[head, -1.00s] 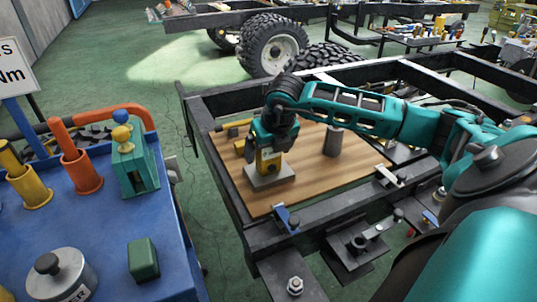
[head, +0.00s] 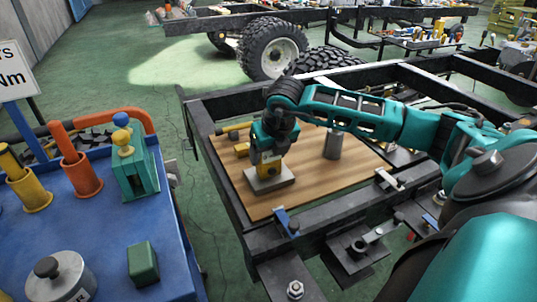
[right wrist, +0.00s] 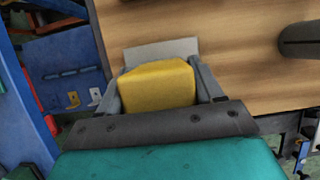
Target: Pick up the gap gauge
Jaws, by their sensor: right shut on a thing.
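The gap gauge appears to be the yellow block (head: 268,170) standing on a flat grey plate (head: 287,181) on the wooden board. My right gripper (head: 268,158) comes down over it from above and is shut on it. In the right wrist view the yellow block (right wrist: 157,86) sits between the two grey fingers, with the pale grey plate (right wrist: 160,50) behind it. I cannot tell whether block and plate are one piece. The plate looks to be resting on the board. My left gripper is not in view.
The wooden board (head: 310,185) lies on a black chassis frame (head: 240,207). A grey cylinder (head: 333,143) stands right of my gripper, and yellow pieces (head: 241,150) lie to its left. A blue cart (head: 105,225) with tools stands at left. The board's front right is clear.

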